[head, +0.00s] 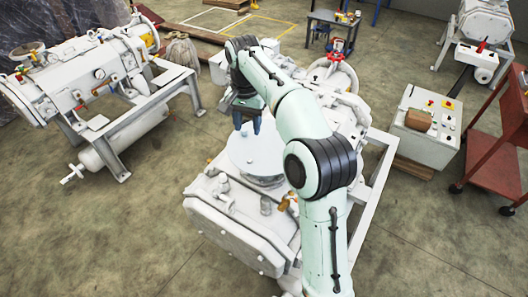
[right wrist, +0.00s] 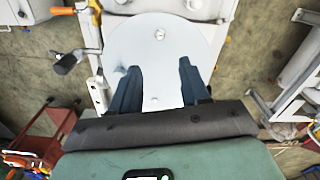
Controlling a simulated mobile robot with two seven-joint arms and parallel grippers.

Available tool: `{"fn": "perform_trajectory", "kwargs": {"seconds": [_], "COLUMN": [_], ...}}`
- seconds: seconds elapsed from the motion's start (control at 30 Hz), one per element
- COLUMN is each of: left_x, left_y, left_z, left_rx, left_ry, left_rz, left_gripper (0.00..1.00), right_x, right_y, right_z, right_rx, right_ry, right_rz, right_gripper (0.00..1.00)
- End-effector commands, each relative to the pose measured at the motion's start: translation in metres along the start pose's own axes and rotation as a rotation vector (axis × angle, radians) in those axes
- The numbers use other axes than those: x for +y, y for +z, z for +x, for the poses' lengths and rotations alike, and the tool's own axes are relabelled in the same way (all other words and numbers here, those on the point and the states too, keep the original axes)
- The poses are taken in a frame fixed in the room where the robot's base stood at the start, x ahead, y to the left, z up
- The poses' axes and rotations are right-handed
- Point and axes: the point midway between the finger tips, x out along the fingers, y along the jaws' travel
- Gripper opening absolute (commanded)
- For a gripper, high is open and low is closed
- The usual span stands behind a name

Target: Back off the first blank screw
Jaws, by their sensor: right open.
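The blank is a round pale plate (head: 250,155) on top of the white vacuum pump (head: 232,212) in the head view. It also fills the upper middle of the right wrist view (right wrist: 130,40). A small screw head (right wrist: 160,34) shows on the plate toward its far side, ahead of my fingers. Another small screw head (right wrist: 155,99) shows between the fingers, near my wrist. My right gripper (head: 247,124) is above the plate with its blue fingers pointing down. In the right wrist view the gripper (right wrist: 158,68) is open, with nothing between its fingertips. My left gripper is not in view.
A second white machine (head: 85,75) stands on a frame at left. A control box (head: 425,130) with a brown block stands at right, beside a red cart (head: 492,125). Floor at lower left is clear.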

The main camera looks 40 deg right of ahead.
Motion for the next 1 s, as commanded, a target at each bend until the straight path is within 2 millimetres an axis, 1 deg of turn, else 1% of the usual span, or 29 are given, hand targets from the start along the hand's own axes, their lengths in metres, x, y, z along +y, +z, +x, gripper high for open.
{"fn": "perform_trajectory", "kwargs": {"seconds": [0.07, 0.13, 0.27, 0.43, 0.5, 0.6, 0.7, 0.83, 1.0], "left_x": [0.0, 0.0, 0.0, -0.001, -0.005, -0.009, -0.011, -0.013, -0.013], "left_y": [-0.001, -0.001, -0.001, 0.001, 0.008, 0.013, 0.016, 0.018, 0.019], "left_z": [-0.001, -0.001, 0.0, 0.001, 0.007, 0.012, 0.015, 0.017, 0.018], "left_rx": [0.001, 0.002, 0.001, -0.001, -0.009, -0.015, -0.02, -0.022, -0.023], "left_ry": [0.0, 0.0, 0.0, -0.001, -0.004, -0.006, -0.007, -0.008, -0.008], "left_rz": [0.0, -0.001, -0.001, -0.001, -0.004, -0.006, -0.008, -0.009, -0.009], "left_gripper": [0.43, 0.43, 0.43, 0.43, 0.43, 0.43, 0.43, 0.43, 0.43], "right_x": [0.001, 0.001, 0.002, 0.002, 0.003, 0.003, 0.003, 0.002, 0.001], "right_y": [0.0, 0.0, 0.001, 0.001, 0.001, 0.001, 0.001, 0.0, 0.0], "right_z": [-0.002, 0.002, 0.019, 0.055, 0.073, 0.094, 0.11, 0.124, 0.131], "right_rx": [0.0, 0.0, -0.002, -0.004, -0.004, -0.004, -0.002, -0.001, 0.0], "right_ry": [0.0, 0.001, 0.003, 0.004, 0.006, 0.006, 0.005, 0.003, 0.0], "right_rz": [0.003, 0.004, 0.004, 0.004, 0.005, 0.005, 0.004, 0.004, 0.004], "right_gripper": [0.46, 0.46, 0.46, 0.46, 0.46, 0.46, 0.46, 0.46, 0.46]}}
